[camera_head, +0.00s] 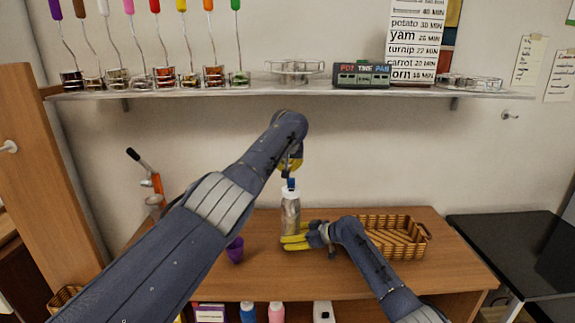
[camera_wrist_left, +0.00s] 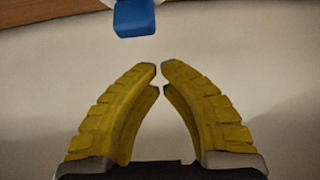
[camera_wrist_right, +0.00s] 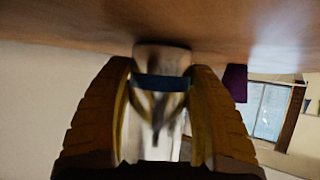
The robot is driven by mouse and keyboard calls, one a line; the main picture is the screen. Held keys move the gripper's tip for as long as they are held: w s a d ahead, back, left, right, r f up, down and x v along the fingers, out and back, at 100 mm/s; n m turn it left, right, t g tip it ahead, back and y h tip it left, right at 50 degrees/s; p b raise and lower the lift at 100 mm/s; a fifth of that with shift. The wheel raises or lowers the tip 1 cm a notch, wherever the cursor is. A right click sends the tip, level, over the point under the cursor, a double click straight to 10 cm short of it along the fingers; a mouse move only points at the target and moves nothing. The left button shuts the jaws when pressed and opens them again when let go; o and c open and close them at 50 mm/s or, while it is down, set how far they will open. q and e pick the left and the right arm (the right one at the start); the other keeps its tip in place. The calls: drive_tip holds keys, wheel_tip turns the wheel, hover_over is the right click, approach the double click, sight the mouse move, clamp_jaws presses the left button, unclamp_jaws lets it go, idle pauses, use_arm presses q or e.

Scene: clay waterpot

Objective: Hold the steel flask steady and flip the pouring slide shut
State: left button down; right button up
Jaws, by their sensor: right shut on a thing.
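The steel flask (camera_head: 291,216) stands upright on the wooden table, with a white cap and a blue pouring slide (camera_head: 291,184) on top. My right gripper (camera_head: 290,242) is shut on the flask low down. In the right wrist view the flask (camera_wrist_right: 160,125), with a dark blue band, sits between its two yellow fingers. My left gripper (camera_head: 290,166) is above the cap, its fingertips almost touching and nothing between them. In the left wrist view the blue slide (camera_wrist_left: 134,18) is just ahead of the left fingertips (camera_wrist_left: 159,70), apart from them.
A wicker basket (camera_head: 392,238) is right of the flask, behind my right forearm. A purple cup (camera_head: 235,250) stands left of the flask. An orange press-like tool (camera_head: 153,184) is at the back left. A wall shelf (camera_head: 240,95) with several jars runs above.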

sight(291, 182)
use_arm(q)
drive_tip(key=shift+w+f, duration=0.1)
drive_tip(key=shift+f, duration=0.1)
drive_tip(key=shift+s, duration=0.2)
drive_tip(key=shift+s, duration=1.65)
drive_tip(key=shift+s, duration=0.1)
